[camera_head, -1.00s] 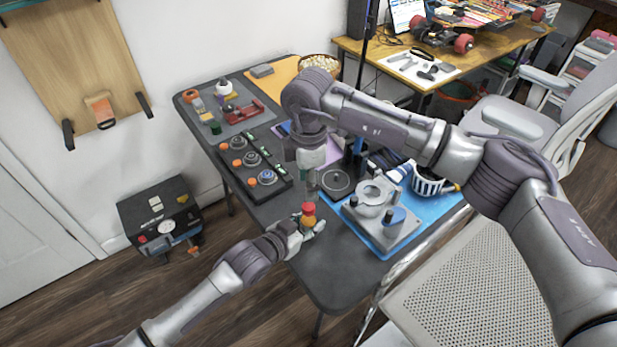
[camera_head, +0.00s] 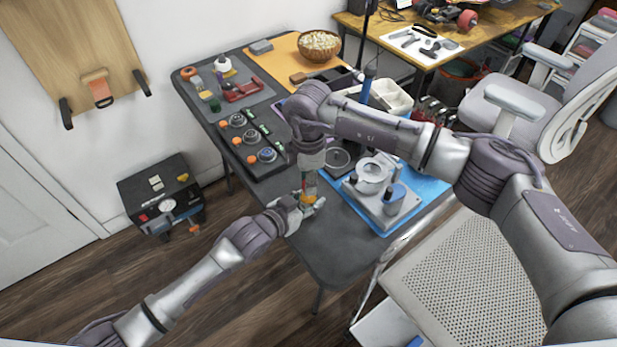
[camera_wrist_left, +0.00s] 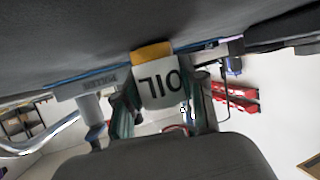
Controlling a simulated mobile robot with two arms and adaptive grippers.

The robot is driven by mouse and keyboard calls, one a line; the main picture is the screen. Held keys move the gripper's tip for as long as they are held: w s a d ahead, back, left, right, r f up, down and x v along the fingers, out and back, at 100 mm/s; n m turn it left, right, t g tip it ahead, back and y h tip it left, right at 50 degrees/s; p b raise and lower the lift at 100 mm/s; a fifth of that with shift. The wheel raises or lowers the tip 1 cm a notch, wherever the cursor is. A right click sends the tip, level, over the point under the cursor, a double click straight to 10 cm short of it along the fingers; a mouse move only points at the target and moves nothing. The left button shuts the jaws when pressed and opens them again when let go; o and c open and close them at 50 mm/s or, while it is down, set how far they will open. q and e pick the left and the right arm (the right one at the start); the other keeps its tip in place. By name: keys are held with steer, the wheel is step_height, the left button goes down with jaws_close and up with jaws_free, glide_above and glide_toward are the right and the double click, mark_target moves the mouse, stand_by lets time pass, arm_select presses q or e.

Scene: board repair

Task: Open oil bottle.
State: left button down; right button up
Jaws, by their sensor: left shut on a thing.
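The oil bottle (camera_head: 309,197) is at the dark table's near left edge, orange-yellow in the head view. In the left wrist view, the white label of the oil bottle (camera_wrist_left: 158,88) reads "OIL" upside down, with a yellow band above it. My left gripper (camera_head: 306,206) is shut on the bottle from the near left; its two fingers (camera_wrist_left: 160,108) lie on either side of the label. My right gripper (camera_head: 308,180) points down at the bottle's top. Its fingers cover most of the red cap, so I cannot tell whether they are closed on it.
A grey fixture (camera_head: 381,195) on a blue mat stands right of the bottle. A black panel with knobs (camera_head: 250,144) lies behind left. A bowl (camera_head: 319,46) sits at the back. The near table corner (camera_head: 335,245) is clear.

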jaws_close()
steer(key=n, duration=1.5)
steer(key=shift+r, duration=0.1)
steer(key=n, duration=1.4)
steer(key=shift+w, duration=0.1)
steer(key=n, duration=1.9)
steer(key=shift+r, duration=0.1)
steer(key=n, duration=0.6)
steer(key=shift+r, duration=0.15)
